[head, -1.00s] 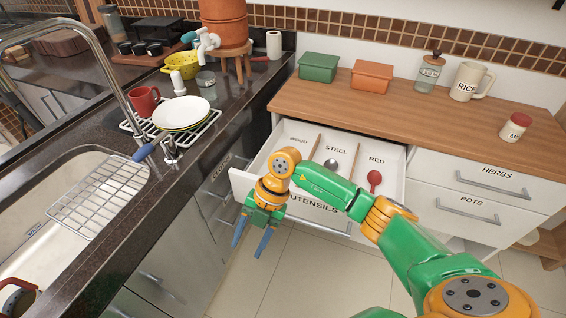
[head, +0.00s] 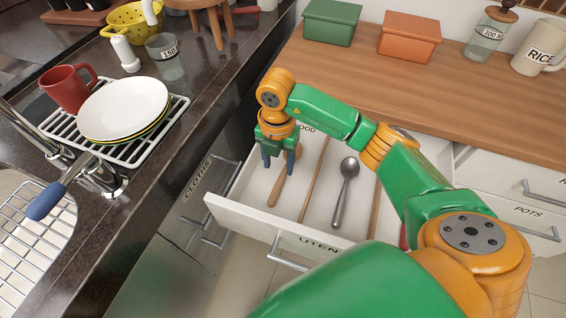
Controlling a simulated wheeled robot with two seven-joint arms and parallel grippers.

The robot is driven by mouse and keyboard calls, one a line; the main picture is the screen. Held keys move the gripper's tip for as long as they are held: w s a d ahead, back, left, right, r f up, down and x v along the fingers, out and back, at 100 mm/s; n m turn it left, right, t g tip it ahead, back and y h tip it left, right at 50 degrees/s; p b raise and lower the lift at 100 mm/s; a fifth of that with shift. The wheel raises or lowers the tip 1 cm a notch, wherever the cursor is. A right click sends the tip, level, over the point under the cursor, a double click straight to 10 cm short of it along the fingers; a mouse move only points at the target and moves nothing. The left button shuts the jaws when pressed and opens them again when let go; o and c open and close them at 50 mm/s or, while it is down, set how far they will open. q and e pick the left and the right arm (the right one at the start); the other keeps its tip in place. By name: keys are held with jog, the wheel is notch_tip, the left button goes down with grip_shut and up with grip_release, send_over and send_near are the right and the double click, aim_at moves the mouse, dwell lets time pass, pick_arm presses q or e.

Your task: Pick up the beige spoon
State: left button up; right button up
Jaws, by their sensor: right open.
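The beige spoon (head: 276,194) lies in the left compartment of the open drawer (head: 232,212), under a label partly hidden that reads "OOD". Its lower part shows; its upper part is behind my right gripper (head: 281,160). The right gripper is open and empty, pointing down, with its two blue fingers on either side of the spoon's line as seen from here. I cannot tell how far above the spoon the fingertips are. My left gripper is out of view.
A steel spoon (head: 345,192) lies in the middle compartment, between wooden dividers. My right arm covers most of the right compartment. The dark counter (head: 180,140) with a plate rack stands left; the wooden worktop (head: 340,75) with green and orange boxes is behind.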

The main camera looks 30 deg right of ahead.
aim_at(281, 180)
jog(key=f, duration=0.7)
jog(key=shift+w+d+f, duration=0.15)
jog(key=shift+d+f, duration=0.15)
jog(key=shift+d, duration=0.05)
grip_shut()
